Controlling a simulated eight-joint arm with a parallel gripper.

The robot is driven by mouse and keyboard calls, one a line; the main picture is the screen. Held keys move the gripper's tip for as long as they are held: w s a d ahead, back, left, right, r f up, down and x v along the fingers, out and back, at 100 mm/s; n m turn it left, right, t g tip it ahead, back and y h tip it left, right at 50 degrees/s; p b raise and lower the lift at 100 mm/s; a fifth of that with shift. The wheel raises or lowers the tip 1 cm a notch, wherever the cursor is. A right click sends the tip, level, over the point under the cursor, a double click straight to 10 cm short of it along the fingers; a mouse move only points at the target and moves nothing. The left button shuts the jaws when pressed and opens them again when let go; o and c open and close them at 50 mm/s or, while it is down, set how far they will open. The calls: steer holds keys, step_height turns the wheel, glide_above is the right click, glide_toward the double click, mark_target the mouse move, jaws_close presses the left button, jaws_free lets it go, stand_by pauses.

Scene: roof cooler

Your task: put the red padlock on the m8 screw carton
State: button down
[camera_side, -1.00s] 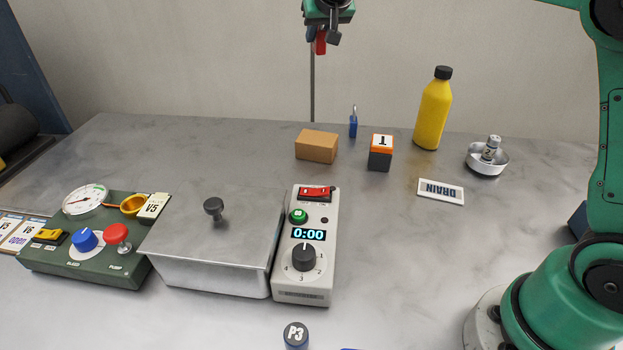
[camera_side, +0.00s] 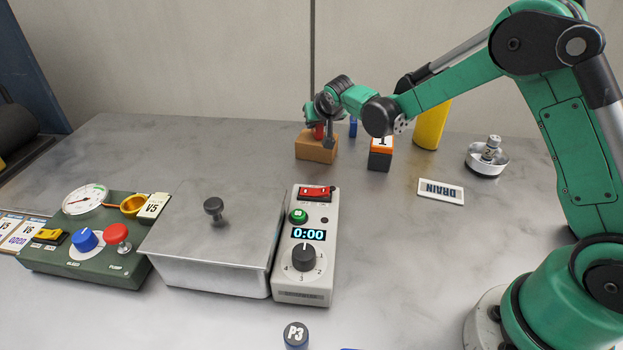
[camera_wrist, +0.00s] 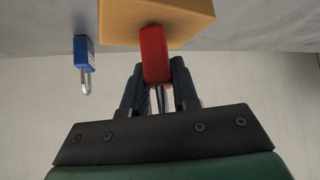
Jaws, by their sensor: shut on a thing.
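The red padlock (camera_wrist: 154,55) is held between the fingers of my gripper (camera_wrist: 158,95) in the wrist view, its body in front of a plain tan carton (camera_wrist: 120,22). In the side view my gripper (camera_side: 324,135) is shut on the red padlock (camera_side: 319,131) at the top of the tan carton (camera_side: 316,152). The padlock overlaps the carton's upper edge; I cannot tell whether they touch. No lettering shows on the carton, so I cannot confirm it is the m8 screw carton.
A blue padlock (camera_side: 353,127) stands just right of the carton. A lidded steel box (camera_side: 215,240) is in front.

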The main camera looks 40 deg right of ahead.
steer(key=shift+f, duration=0.2)
steer(key=c, duration=0.7)
jaws_free()
steer(key=shift+o, duration=0.2)
steer(key=shift+s+a+r, duration=0.1)
steer(key=shift+s+r, duration=0.1)
steer(key=shift+r, duration=0.2)
steer(key=v, duration=1.1)
steer(key=s+a+n+y, duration=0.1)
steer(key=s+n, duration=0.1)
steer(key=s, duration=0.6)
steer(key=s+a+n+g+y, duration=0.1)
steer(key=s+a+n+y, duration=0.1)
steer(key=s, duration=0.6)
steer(key=shift+a+f+n, duration=0.25)
steer(key=shift+n, duration=0.05)
steer(key=shift+s, duration=0.15)
